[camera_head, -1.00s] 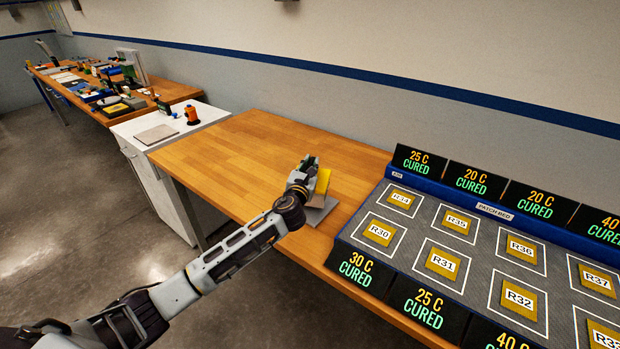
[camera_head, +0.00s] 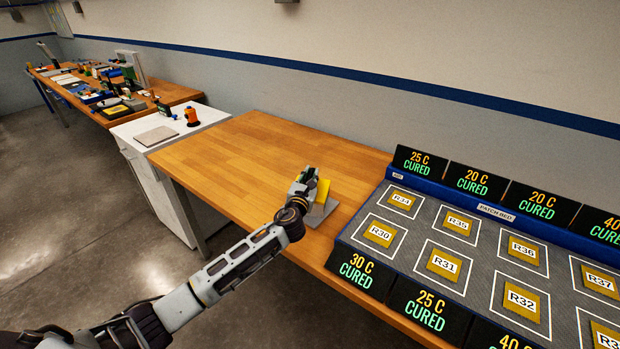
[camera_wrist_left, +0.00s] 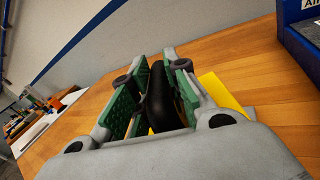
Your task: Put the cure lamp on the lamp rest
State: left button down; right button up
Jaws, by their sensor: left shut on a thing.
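My left gripper (camera_head: 307,176) is over the wooden bench, left of the patch bed. In the left wrist view its green-padded fingers (camera_wrist_left: 155,68) are shut on a black, rounded handle, which I take to be the cure lamp (camera_wrist_left: 159,100). A yellow panel (camera_head: 322,192) stands right beside the gripper; I cannot tell whether it belongs to the lamp or the rest. A grey plate, seemingly the lamp rest (camera_head: 323,214), lies on the bench under the gripper and panel. The fingers hide the contact between lamp and rest. My right gripper is out of view.
The patch bed (camera_head: 412,262), with labelled yellow patches and black cure signs, fills the right. The wooden bench (camera_head: 235,150) is clear to the left of the gripper. A white cabinet (camera_head: 125,128) with an orange spool (camera_head: 192,116) and a cluttered bench (camera_head: 165,92) stand farther back.

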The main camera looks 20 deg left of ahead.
pick_arm(q)
jog(key=c, duration=1.8)
grip_release()
jog(key=shift+f, duration=0.1)
jog(key=o, duration=0.4)
jog(key=shift+r, duration=0.2)
jog(key=shift+s+d, duration=0.15)
jog(key=shift+s, duration=2.9)
jog(key=shift+s+d, duration=0.1)
jog(key=shift+s, duration=2.9)
jog(key=shift+f, duration=0.1)
